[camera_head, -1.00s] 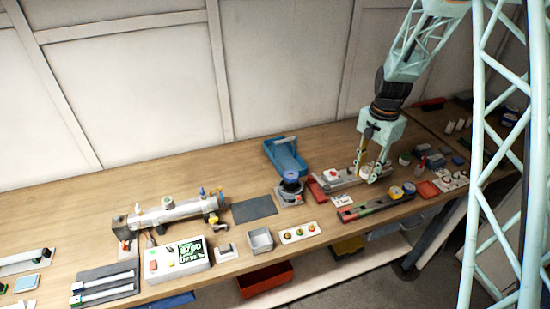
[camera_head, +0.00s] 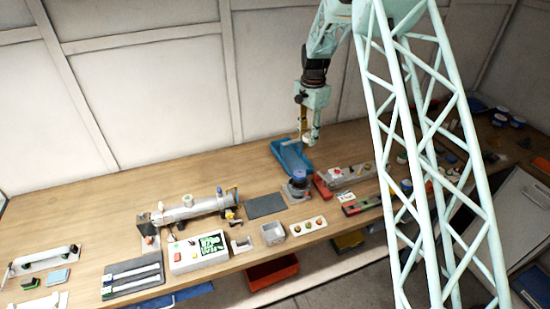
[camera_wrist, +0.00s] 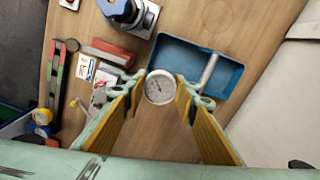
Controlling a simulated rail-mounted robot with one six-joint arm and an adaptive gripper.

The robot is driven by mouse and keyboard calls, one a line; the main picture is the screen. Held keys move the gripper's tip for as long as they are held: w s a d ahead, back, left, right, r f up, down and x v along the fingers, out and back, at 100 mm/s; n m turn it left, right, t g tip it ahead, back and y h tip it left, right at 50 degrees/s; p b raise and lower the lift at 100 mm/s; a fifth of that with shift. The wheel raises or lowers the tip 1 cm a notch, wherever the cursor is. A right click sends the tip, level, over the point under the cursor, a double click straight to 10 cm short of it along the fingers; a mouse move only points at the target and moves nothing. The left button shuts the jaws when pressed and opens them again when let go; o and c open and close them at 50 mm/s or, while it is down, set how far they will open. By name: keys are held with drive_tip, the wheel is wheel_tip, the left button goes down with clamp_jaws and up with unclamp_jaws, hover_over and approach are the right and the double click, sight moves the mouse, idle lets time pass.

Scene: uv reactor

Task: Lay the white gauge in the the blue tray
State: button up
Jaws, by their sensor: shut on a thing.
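The white gauge (camera_wrist: 160,88), round with a dial face, is between the fingertips of my gripper (camera_wrist: 161,91) in the wrist view. My gripper is shut on it. In the head view my gripper (camera_head: 308,138) hangs at the right end of the blue tray (camera_head: 287,157), and the gauge is too small there to make out clearly. In the wrist view the blue tray (camera_wrist: 172,55) lies just beyond the gauge. A light grey bar-like part crosses the tray's right side. The gauge appears above the table, beside the tray's near edge; its height cannot be told.
A blue-topped device (camera_head: 299,182) stands close in front of the tray. A red block (camera_head: 322,186) and a grey fixture (camera_head: 348,175) are to its right. A dark mat (camera_head: 265,205) lies to the left. The wall is close behind the tray.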

drive_tip(key=shift+w+a+r, duration=0.1)
drive_tip(key=shift+w+a, duration=0.15)
drive_tip(key=shift+a, duration=0.2)
drive_tip(key=shift+w+a+r, duration=0.1)
drive_tip(key=shift+w+a, duration=0.15)
drive_tip(key=shift+a, duration=0.2)
drive_tip(key=shift+f, duration=0.1)
drive_tip(key=shift+f+b, duration=0.8)
drive_tip(key=shift+f, duration=2.05)
drive_tip(key=o, duration=1)
drive_tip(key=shift+c, duration=0.2)
drive_tip(key=shift+r, duration=0.1)
